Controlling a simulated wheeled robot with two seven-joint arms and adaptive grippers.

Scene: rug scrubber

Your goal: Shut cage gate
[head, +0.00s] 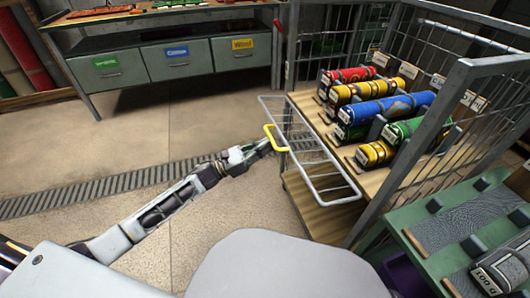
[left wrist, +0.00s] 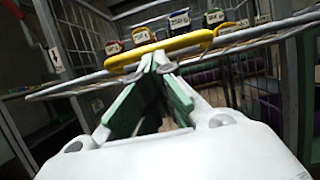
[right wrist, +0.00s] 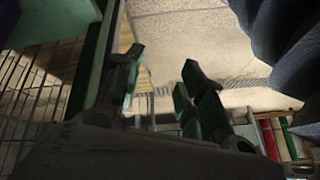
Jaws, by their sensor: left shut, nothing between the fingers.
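The cage gate (head: 318,168) is a grey wire frame that stands out from the front of the cage cart, at an angle to it, so the cage front is open. Its yellow handle (head: 275,138) is on the outer side. My left gripper (head: 268,148) is at the handle with its fingers shut and nothing between them. In the left wrist view the fingertips (left wrist: 160,62) meet just below the yellow handle (left wrist: 165,48), touching or very close. My right gripper (right wrist: 160,75) shows only in its own wrist view, dark, with its fingers apart and empty.
The cart's wooden shelf (head: 305,100) carries several rolled rugs in red, yellow, blue and green. The cage's wire side (head: 440,165) stands at right. A green rack (head: 410,215) is in front of it. A drawer bench (head: 125,70) is at the back. Floor left of the gate is clear.

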